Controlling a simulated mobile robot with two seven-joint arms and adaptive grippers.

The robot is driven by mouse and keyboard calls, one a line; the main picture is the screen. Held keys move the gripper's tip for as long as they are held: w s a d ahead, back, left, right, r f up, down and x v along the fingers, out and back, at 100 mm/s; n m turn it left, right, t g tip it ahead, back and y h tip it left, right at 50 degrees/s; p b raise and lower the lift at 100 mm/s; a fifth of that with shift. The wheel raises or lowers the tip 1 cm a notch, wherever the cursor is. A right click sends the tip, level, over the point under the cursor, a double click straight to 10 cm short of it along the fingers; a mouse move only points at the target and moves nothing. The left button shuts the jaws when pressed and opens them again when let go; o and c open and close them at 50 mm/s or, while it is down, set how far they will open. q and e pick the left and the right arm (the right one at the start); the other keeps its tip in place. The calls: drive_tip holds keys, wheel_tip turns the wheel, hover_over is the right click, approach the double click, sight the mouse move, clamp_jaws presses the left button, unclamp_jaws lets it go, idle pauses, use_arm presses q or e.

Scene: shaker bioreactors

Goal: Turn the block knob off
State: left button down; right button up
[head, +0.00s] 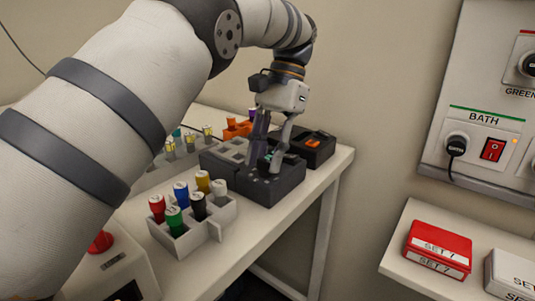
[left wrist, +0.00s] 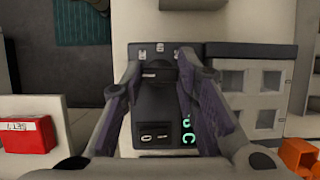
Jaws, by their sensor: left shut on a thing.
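The dark block heater (head: 278,190) stands on the white bench, with its grey well block (head: 233,150) on top; the well block also shows in the left wrist view (left wrist: 254,95). My left gripper (head: 268,160) points down onto the heater's control panel. In the left wrist view its two fingers (left wrist: 158,78) are closed on the black knob (left wrist: 158,72), one at each side. The panel shows green lit digits (left wrist: 187,130) and a white-marked switch (left wrist: 154,137). The fingers partly hide the knob, and its pointer direction cannot be told. My right gripper is in neither view.
A rack (head: 185,242) of several colour-capped tubes stands in front of the heater. An orange rack (head: 235,129) and another dark device (head: 312,147) are behind it. A wall panel (head: 480,130) labelled BATH and a red box (head: 438,250) are at the right.

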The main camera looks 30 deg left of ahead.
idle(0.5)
use_arm(q)
drive_tip(key=c, duration=1.2)
unclamp_jaws()
drive_tip(key=shift+c, duration=0.2)
